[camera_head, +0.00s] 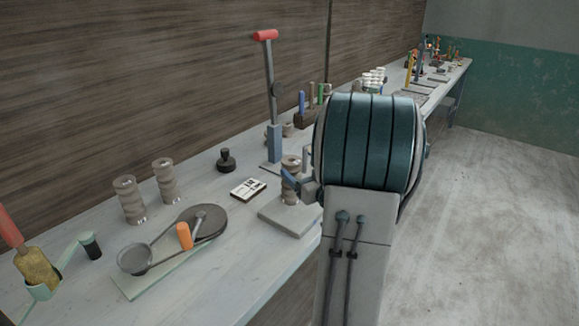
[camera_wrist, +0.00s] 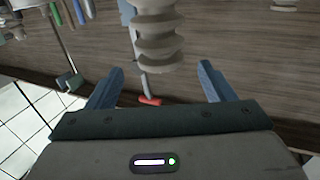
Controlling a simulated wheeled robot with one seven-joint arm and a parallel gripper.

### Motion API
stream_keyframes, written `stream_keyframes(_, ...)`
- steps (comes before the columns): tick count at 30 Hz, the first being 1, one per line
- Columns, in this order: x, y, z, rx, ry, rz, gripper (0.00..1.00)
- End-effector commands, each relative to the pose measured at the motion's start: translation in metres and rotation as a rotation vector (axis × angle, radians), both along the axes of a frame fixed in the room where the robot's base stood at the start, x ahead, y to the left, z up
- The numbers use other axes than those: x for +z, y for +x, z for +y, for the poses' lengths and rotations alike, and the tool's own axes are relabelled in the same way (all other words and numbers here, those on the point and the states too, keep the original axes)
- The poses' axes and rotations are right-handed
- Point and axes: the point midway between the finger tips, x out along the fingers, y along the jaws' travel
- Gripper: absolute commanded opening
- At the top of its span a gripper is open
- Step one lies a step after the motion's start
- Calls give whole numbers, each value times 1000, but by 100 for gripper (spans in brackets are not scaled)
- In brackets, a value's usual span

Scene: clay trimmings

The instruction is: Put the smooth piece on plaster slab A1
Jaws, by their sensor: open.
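A grey-beige ribbed clay piece (camera_head: 291,168) stands upright on a pale square slab (camera_head: 290,221). I cannot read a label on the slab. My gripper (camera_head: 295,163) is open beside this piece, with a blue finger close to it. In the wrist view my gripper (camera_wrist: 161,69) has its fingers wide apart, and the ribbed piece (camera_wrist: 158,38) shows between the fingertips, not gripped. I cannot tell which piece is the smooth one. My arm hides part of the bench.
A red-handled lever press (camera_head: 270,95) rises behind the slab. A white card (camera_head: 248,189) and a black knobbed weight (camera_head: 226,160) lie nearby. A wheel device with an orange handle (camera_head: 184,236) is at front left. More tools and slabs line the far bench. Bare bench shows at front.

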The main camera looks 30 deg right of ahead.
Motion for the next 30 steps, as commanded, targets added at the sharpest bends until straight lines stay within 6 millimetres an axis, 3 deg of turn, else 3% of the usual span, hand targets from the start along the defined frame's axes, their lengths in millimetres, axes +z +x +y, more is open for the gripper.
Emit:
stream_keyframes(3, -1, -23, 1, -3, 1, -1, 76)
stream_keyframes(10, 0, -44, 3, 1, 2, 0, 76)
stream_keyframes(14, 0, -45, 4, -1, -1, 5, 76)
stream_keyframes(20, -1, -30, 15, -65, -37, 110, 76)
stream_keyframes(25, -7, -22, 36, -157, -65, 286, 76)
stream_keyframes(30, -15, -31, 66, -217, -59, 478, 76)
